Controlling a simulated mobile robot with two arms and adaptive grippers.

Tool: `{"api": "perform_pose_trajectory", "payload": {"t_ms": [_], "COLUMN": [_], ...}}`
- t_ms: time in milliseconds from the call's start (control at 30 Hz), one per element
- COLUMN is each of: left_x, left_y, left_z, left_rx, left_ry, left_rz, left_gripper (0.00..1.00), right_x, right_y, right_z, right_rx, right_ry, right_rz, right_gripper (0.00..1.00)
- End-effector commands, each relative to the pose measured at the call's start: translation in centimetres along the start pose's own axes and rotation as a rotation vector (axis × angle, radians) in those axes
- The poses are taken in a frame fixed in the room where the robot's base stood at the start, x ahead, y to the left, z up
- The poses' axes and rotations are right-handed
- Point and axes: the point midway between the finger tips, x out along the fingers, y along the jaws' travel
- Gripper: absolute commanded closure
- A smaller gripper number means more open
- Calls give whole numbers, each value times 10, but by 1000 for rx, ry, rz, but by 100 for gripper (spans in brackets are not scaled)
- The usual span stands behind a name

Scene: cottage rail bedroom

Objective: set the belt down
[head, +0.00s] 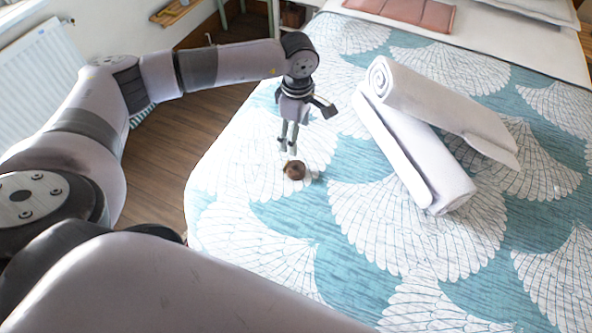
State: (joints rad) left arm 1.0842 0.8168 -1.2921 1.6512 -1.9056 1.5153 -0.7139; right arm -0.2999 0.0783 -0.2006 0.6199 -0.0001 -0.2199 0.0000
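The belt (294,170) looks like a small brown coil at the near left part of the bed. My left gripper (288,151) points down directly above it, with its fingertips at or just above the top of the coil. The two fingers are a narrow gap apart. I cannot tell whether they grip the belt's upper edge or are clear of it, nor whether the coil rests on the bedspread. My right gripper is out of view.
The bed has a teal and white fan-patterned bedspread (290,235). Two rolled white towels (440,105) lie right of the gripper, one across the other. A pinkish-brown cushion (405,12) lies at the back. Bedspread around the belt is clear. A radiator (40,75) stands left.

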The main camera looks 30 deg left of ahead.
Motion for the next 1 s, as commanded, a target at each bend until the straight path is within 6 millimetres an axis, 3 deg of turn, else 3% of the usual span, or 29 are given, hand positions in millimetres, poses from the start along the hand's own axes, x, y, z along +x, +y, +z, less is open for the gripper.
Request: {"api": "perform_pose_trajectory", "payload": {"t_ms": [33, 100, 400, 733, 1000], "left_x": [19, 36, 95, 115, 156], "left_y": [-1, -1, 0, 0, 0], "left_z": [0, 1, 1, 1, -2], "left_rx": [1, 1, 2, 1, 2], "left_ry": [0, 0, -3, -3, -5], "left_rz": [-3, -3, 0, 0, -1], "left_gripper": [28, 28, 28, 28, 28], "right_x": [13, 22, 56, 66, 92], "right_y": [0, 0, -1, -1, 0], "right_z": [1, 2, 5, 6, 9], "right_rx": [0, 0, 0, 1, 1], "right_ry": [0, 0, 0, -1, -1], "right_rz": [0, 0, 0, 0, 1], "right_gripper": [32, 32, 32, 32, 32]}}
